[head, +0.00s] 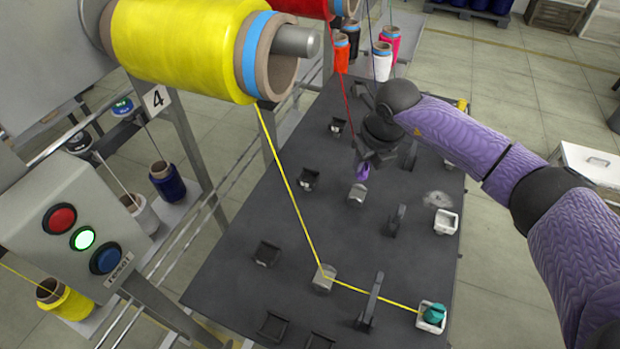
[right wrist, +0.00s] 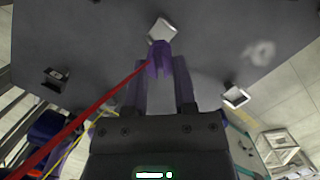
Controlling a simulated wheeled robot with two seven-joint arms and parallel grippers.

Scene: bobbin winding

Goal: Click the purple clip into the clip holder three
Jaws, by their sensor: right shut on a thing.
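The purple clip (head: 362,172) is between the fingertips of my right gripper (head: 366,158), above the dark table. In the right wrist view, the purple clip (right wrist: 160,52) is at the tips of the shut right gripper (right wrist: 160,72), with a red thread running from it to the lower left. A light grey holder (head: 357,194) lies just below the clip in the head view; it also shows just beyond the clip in the right wrist view (right wrist: 162,29). The clip looks close to this holder; contact cannot be told. No holder number is readable. My left gripper is out of view.
A yellow thread runs from the big yellow bobbin (head: 185,42) across the table (head: 235,225) to a teal clip (head: 434,313) in a white holder. An empty white holder (head: 446,221), black holders and upright dark guides (head: 396,219) stand around. A button box (head: 85,235) is left.

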